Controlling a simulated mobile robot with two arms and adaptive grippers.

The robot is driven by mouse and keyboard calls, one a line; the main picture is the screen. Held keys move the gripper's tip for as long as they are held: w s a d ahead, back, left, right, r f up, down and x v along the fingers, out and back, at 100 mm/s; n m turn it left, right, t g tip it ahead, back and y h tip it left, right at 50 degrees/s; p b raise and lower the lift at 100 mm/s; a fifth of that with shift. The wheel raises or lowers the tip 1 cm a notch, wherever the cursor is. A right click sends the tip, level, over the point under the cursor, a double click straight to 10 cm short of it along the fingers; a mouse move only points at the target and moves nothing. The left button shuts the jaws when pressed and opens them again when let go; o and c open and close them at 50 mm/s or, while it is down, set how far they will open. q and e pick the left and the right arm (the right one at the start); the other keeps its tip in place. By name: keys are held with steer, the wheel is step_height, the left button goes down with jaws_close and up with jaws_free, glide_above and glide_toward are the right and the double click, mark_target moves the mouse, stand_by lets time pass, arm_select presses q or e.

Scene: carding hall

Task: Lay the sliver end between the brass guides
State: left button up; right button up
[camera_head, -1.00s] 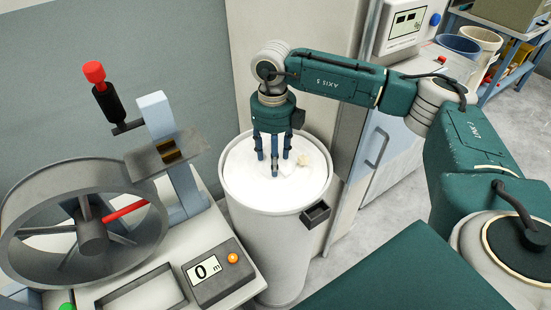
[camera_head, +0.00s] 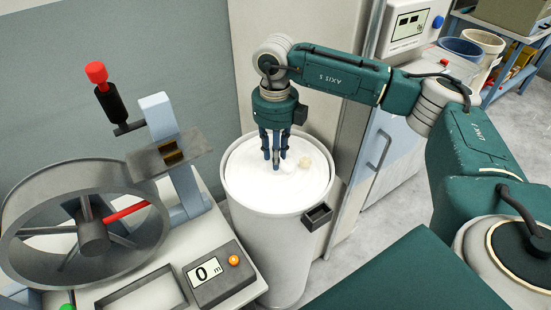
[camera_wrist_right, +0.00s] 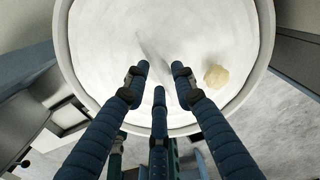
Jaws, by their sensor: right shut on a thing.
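The tall white can (camera_head: 262,215) stands at centre, filled with white sliver (camera_head: 245,165). My right gripper (camera_head: 276,166) points down into the can, its blue fingers drawn together at the sliver's surface. It is shut on the sliver end (camera_wrist_right: 150,50), a pale strip that shows faintly at the fingertips in the right wrist view. The brass guides (camera_head: 172,152) sit on a grey plate on the machine at left, apart from the gripper and with nothing visible between them. My left gripper is out of view.
A pale yellowish lump (camera_head: 305,162) lies on the sliver right of the fingers. The machine has a grey wheel (camera_head: 20,240), a red-knobbed lever (camera_head: 97,75) and a counter box (camera_head: 215,275) reading 0 m. A cabinet (camera_head: 375,165) stands right of the can.

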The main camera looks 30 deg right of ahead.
step_height(320, 180, up, 11)
steer(key=shift+r+b, duration=0.1)
steer(key=shift+b, duration=0.7)
step_height(320, 180, up, 7)
steer(key=s+a+f+n, duration=0.3)
steer(key=s+f+n, duration=0.2)
steer(key=n, duration=0.6)
steer(key=s+a+f+n, duration=0.3)
steer(key=s+f+n, duration=0.2)
steer(key=n, duration=0.7)
steer(key=s+a+f+n, duration=0.4)
steer(key=s+f+n, duration=0.1)
steer(key=n, duration=0.7)
steer(key=shift+s+f+p, duration=0.25)
steer(key=shift+s+p, duration=0.05)
steer(key=shift+p, duration=0.05)
